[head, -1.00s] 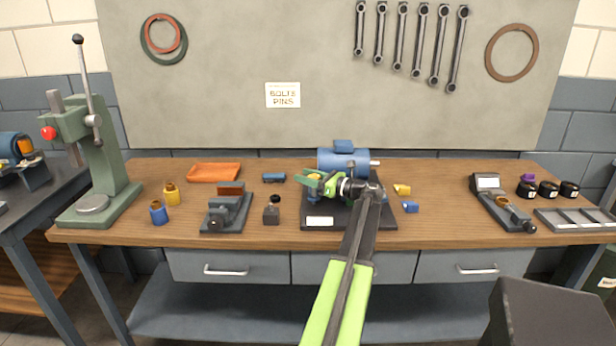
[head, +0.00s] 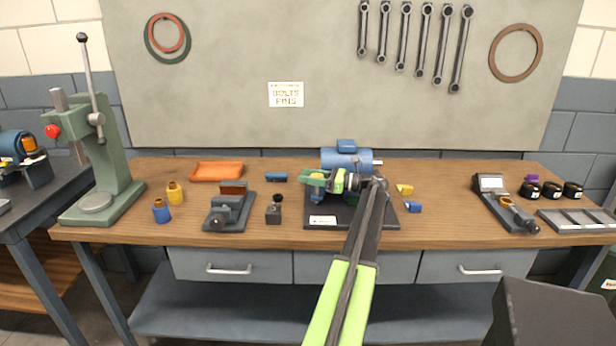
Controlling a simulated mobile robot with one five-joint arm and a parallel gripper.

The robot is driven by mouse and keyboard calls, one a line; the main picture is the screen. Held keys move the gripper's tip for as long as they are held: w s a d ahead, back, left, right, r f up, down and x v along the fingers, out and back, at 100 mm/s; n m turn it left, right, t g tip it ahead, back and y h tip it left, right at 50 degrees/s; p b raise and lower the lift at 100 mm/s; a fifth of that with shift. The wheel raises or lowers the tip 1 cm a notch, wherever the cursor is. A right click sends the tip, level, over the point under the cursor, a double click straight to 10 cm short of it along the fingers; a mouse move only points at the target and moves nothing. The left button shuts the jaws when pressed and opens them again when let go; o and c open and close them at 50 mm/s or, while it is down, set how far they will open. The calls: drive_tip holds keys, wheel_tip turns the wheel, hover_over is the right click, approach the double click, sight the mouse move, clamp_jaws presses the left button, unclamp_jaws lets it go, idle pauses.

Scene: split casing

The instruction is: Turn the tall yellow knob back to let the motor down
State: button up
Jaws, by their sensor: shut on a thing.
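The blue motor (head: 346,160) sits at the back of a dark base plate (head: 380,217) in the middle of the bench. My gripper (head: 317,180) is over the left part of the plate, in front of the motor, with its green fingers pointing left. The fingers are shut on the tall yellow knob (head: 318,175), of which only a small yellow bit shows between them. My wrist and arm hide much of the plate's middle and the motor's lower part.
A small yellow piece (head: 404,189) and a small blue piece (head: 413,207) lie right of the plate. A grey vise-like fixture (head: 229,212) and a dark block with a black ball knob (head: 273,214) stand to its left. The bench's front strip is mostly clear.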

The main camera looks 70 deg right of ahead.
drive_tip(key=shift+d+r, duration=0.1)
drive_tip(key=shift+d, duration=0.1)
drive_tip(key=o, duration=1.1)
drive_tip(key=shift+s, duration=0.1)
drive_tip(key=s, duration=0.4)
drive_tip(key=s+d, duration=0.1)
drive_tip(key=s, duration=0.6)
drive_tip(key=shift+s+d+f, duration=0.35)
drive_tip(key=shift+s+d, duration=0.05)
